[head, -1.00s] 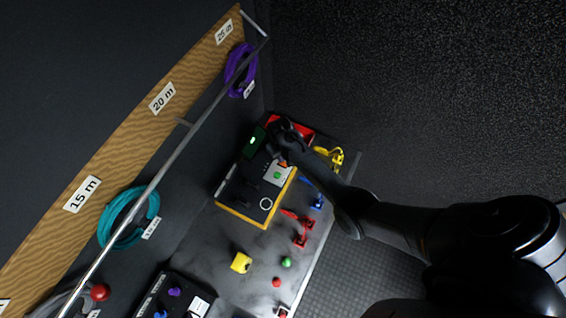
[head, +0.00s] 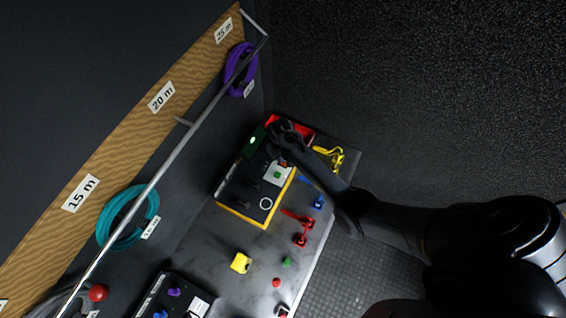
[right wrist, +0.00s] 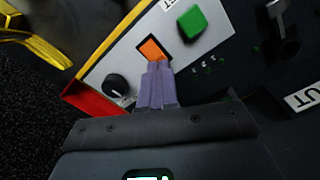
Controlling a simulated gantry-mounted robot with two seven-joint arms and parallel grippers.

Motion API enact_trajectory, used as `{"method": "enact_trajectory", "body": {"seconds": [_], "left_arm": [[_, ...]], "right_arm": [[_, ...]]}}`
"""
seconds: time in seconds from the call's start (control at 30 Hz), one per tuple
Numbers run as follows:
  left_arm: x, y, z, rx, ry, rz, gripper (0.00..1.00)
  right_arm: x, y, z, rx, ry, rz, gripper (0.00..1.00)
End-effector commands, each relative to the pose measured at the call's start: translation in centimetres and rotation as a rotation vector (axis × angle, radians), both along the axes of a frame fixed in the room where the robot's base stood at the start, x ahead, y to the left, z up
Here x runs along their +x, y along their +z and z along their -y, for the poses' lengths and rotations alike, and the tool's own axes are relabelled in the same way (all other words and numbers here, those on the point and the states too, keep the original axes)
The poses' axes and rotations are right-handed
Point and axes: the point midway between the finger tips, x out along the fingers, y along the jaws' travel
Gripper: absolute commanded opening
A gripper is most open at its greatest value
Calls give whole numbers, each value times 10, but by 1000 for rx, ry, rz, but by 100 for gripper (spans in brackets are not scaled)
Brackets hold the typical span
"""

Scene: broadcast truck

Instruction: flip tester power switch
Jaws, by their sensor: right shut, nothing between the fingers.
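The tester (head: 233,190) is a black box with a yellow edge on the table in the head view. Its pale panel (right wrist: 100,72) fills much of the right wrist view. An orange rocker switch (right wrist: 151,47) sits on that panel, between a green square button (right wrist: 192,22) and a black knob (right wrist: 117,86). My right gripper (right wrist: 158,67) is shut and empty. Its fingertips overlap the lower edge of the orange switch; I cannot tell whether they press it. In the head view my right gripper (head: 277,155) is over the tester's far end. My left gripper is not in view.
A red tray (head: 302,130) lies beyond the tester. Yellow (head: 332,157), blue (head: 318,202) and red (head: 301,240) items lie along its right side. A rail (head: 150,190) runs along the left.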

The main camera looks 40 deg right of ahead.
Motion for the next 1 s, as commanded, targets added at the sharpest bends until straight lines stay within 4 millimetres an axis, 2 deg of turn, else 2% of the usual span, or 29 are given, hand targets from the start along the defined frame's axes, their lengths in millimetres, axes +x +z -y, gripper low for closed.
{"method": "enact_trajectory", "body": {"seconds": [1.0], "left_arm": [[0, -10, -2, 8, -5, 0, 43]], "right_arm": [[0, -14, 0, 0, -1, -1, 0]]}}
